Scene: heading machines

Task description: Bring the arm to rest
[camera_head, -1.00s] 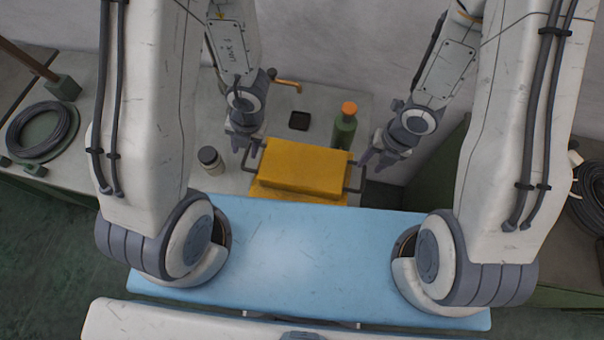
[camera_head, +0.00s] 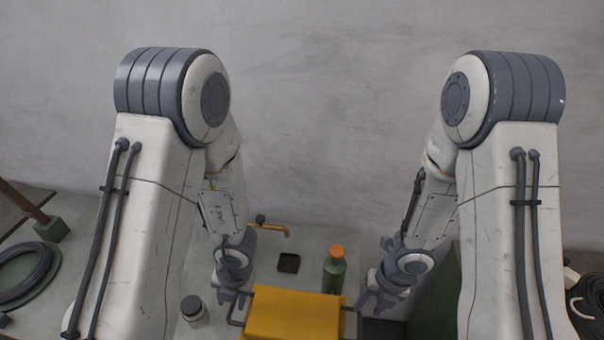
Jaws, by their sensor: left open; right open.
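My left arm comes down from the left, and its gripper (camera_head: 232,300) is open beside the left handle of a yellow box (camera_head: 295,315). My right gripper (camera_head: 373,303) is open beside the box's right handle (camera_head: 356,322). Both grippers look empty, with their fingers pointing down. The lower part of the box is cut off by the bottom edge of the view. I cannot tell whether the fingers touch the handles.
A green bottle with an orange cap (camera_head: 334,270) stands behind the box. A small black tray (camera_head: 289,263) and a brass tap (camera_head: 272,228) are to its left. A dark-lidded jar (camera_head: 193,310) stands left of my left gripper. A coiled hose (camera_head: 28,273) lies far left. A grey wall (camera_head: 330,120) rises behind.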

